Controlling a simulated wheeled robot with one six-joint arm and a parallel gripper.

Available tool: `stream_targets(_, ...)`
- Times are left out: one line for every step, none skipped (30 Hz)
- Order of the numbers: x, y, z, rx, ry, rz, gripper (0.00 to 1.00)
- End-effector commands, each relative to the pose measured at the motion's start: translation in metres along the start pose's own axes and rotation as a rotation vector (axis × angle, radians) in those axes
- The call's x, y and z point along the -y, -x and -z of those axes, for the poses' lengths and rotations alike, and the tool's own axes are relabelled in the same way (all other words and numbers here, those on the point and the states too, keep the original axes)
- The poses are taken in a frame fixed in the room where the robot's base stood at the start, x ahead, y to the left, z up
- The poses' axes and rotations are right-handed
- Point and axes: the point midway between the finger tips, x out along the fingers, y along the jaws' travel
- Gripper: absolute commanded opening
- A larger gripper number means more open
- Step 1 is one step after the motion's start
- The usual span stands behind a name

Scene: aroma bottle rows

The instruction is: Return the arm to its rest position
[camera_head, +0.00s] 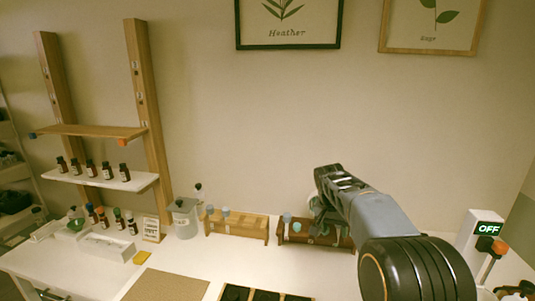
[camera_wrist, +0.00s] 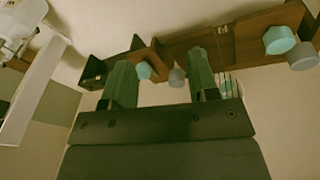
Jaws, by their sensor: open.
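My arm reaches in from the lower right of the head view, and its wrist end is over the dark wooden rack (camera_head: 335,241) at the back of the counter. My gripper (camera_wrist: 160,72) shows in the wrist view with its two green fingers apart. Beyond the fingers, the brown wooden rack (camera_wrist: 188,43) crosses the view at a tilt. A small teal cap (camera_wrist: 144,70) and a grey cap (camera_wrist: 177,77) show in the gap between the fingers. I cannot tell whether the fingers touch either one. In the head view my arm partly hides the dark rack.
A lighter wooden rack (camera_head: 237,224) stands left of the dark one. Several brown bottles stand on the white wall shelf (camera_head: 105,180). A white box (camera_head: 106,247), a cork-coloured mat (camera_head: 165,285) and a dark sectioned tray (camera_head: 262,294) lie on the counter. An OFF sign (camera_head: 489,229) stands right.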

Motion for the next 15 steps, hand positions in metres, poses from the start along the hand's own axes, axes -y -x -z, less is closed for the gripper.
stream_targets(-0.007, 0.001, -0.022, 0.002, 0.087, 0.029, 0.54)
stream_targets(-0.011, 0.000, -0.034, 0.001, 0.141, 0.047, 0.54)
stream_targets(-0.016, 0.000, -0.052, -0.002, 0.209, 0.073, 0.54)
stream_targets(-0.020, -0.001, -0.066, -0.007, 0.256, 0.090, 0.54)
stream_targets(-0.025, -0.002, -0.080, -0.011, 0.299, 0.108, 0.54)
stream_targets(-0.031, -0.003, -0.099, -0.021, 0.352, 0.130, 0.54)
stream_targets(-0.036, -0.004, -0.113, -0.029, 0.388, 0.146, 0.54)
stream_targets(-0.041, -0.005, -0.127, -0.037, 0.420, 0.160, 0.54)
stream_targets(-0.048, -0.006, -0.146, -0.049, 0.454, 0.179, 0.54)
stream_targets(-0.053, -0.008, -0.159, -0.059, 0.475, 0.191, 0.54)
stream_targets(-0.058, -0.010, -0.171, -0.066, 0.490, 0.202, 0.54)
stream_targets(-0.063, -0.011, -0.186, -0.078, 0.505, 0.214, 0.54)
stream_targets(-0.068, -0.013, -0.196, -0.085, 0.509, 0.222, 0.54)
stream_targets(-0.071, -0.013, -0.205, -0.092, 0.509, 0.230, 0.54)
stream_targets(-0.076, -0.015, -0.216, -0.099, 0.504, 0.238, 0.54)
